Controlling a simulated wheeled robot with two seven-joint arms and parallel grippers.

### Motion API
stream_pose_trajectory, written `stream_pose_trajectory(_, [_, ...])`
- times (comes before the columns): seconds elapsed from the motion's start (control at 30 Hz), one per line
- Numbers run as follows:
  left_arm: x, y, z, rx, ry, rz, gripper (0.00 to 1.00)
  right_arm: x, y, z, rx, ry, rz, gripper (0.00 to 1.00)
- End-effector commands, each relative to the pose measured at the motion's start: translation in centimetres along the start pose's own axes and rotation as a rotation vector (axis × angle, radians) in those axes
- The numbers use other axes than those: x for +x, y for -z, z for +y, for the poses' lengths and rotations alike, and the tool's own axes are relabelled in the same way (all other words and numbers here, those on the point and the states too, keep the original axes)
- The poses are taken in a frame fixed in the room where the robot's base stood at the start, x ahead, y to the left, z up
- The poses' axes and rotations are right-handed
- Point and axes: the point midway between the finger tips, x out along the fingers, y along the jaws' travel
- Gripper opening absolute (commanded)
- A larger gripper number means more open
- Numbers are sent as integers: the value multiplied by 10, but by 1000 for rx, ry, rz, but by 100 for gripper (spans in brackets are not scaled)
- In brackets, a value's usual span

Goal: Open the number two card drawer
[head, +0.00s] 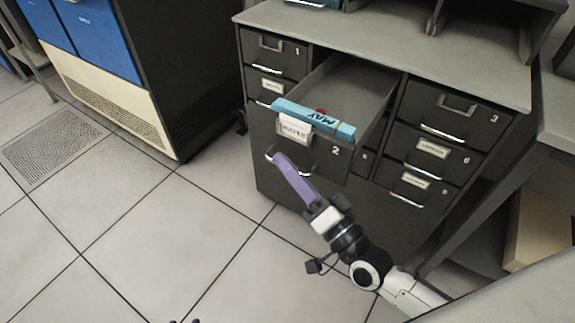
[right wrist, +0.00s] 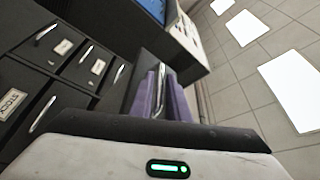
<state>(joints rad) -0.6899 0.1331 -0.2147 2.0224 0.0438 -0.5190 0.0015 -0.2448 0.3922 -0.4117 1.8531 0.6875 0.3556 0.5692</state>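The number two drawer (head: 335,158) is pulled well out of the grey cabinet, and its inside shows. It has a dark front, a label and a curved metal handle (head: 270,157) low on its front. My right gripper (head: 281,160), with purple fingers, is at this handle. In the right wrist view the handle bar (right wrist: 162,75) stands between the two close fingers (right wrist: 163,100), which appear shut on it; exact contact is hard to see.
A blue and black machine (head: 100,50) stands left. A desk (head: 510,300) is at lower right. Floor before the cabinet is clear.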

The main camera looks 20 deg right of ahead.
Motion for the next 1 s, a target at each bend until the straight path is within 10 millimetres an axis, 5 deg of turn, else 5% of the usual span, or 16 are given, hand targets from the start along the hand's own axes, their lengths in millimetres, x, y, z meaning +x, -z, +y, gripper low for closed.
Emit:
stream_pose_trajectory(0.3, [1,-2,0,1,0,-3,31,3,0,0,0,-1,-1,15])
stream_pose_trajectory(0.4, [1,-2,0,0,0,-3,31,3,0,0,0,-1,-1,0])
stream_pose_trajectory(1.0, [-2,-5,1,-2,-1,-8,31,3,0,0,-1,-1,-1,0])
